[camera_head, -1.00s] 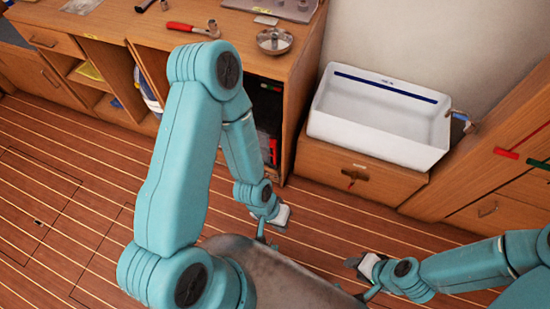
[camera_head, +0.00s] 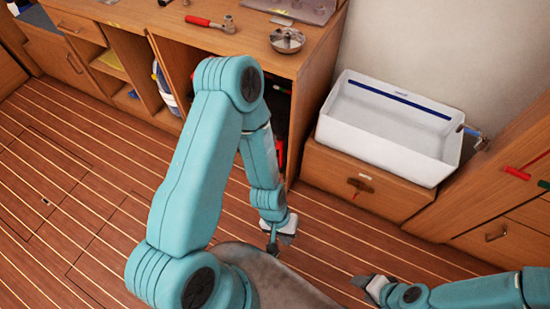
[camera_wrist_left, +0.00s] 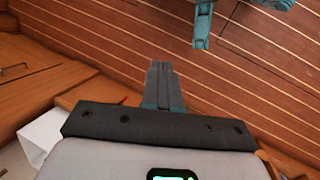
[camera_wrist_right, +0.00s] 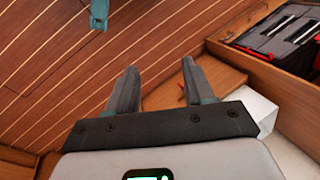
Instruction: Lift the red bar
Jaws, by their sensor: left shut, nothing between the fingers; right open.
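A short red bar (camera_head: 517,173) shows on the wooden cabinet front at the right edge of the head view, beside a green piece. My left gripper (camera_head: 272,245) is shut and empty, above the floor and left of the bar. Its fingers (camera_wrist_left: 162,85) are together in the left wrist view. My right gripper (camera_head: 360,282) is low above the floor, left of and below the bar in the head view and apart from it. In the right wrist view its fingers (camera_wrist_right: 160,82) are spread with nothing between them.
A white basin (camera_head: 390,128) stands on a wooden cabinet (camera_head: 335,180) at the back. A counter (camera_head: 235,42) holds a red-handled hammer (camera_head: 210,23) and a metal bowl (camera_head: 287,40). An open drawer (camera_wrist_right: 265,65) shows in the right wrist view. The plank floor (camera_head: 70,180) is clear at left.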

